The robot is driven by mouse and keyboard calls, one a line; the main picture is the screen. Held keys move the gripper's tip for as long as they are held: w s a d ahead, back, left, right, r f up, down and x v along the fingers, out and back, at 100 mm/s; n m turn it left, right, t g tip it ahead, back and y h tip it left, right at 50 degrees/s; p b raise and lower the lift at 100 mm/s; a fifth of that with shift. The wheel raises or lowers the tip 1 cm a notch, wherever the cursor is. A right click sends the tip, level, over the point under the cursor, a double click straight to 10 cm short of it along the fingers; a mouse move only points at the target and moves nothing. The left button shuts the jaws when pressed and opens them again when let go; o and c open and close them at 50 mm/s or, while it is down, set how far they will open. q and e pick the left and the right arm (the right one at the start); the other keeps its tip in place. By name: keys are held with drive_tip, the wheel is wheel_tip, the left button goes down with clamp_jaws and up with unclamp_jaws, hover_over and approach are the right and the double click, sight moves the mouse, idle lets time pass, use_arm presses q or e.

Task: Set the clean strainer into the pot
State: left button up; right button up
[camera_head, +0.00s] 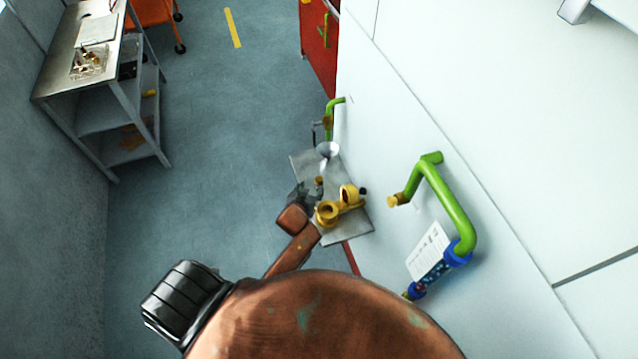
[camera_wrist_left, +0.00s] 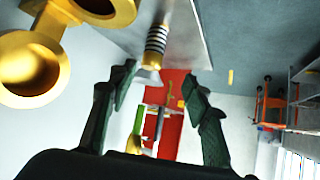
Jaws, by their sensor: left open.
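A yellow pot casting with two round cups (camera_head: 327,213) sits on a grey metal plate (camera_head: 358,228) beside the white wall. Its cups show large at upper left in the left wrist view (camera_wrist_left: 52,62). A small ribbed strainer-like piece with a brass end (camera_head: 320,182) stands beside the casting. In the left wrist view this piece (camera_wrist_left: 156,40) appears between and beyond the fingertips. My left gripper (camera_wrist_left: 160,82) is open around empty space, its two dark fingers apart; contact with the piece cannot be made out. My right gripper is out of view.
A silver bowl or funnel (camera_head: 327,149) is at the plate's far end. Green pipes (camera_head: 447,200) stick out from the white wall at right. A red panel (camera_head: 319,50) is farther back. A steel bench (camera_head: 62,65) stands far left; the blue floor between is clear.

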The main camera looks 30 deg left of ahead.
sight(319, 180)
use_arm(q)
drive_tip(key=shift+t, duration=0.3)
drive_tip(key=x, duration=0.6)
drive_tip(key=d+x, duration=0.1)
drive_tip(key=x, duration=0.2)
drive_tip(key=shift+w+r+p, duration=0.35)
clamp_jaws()
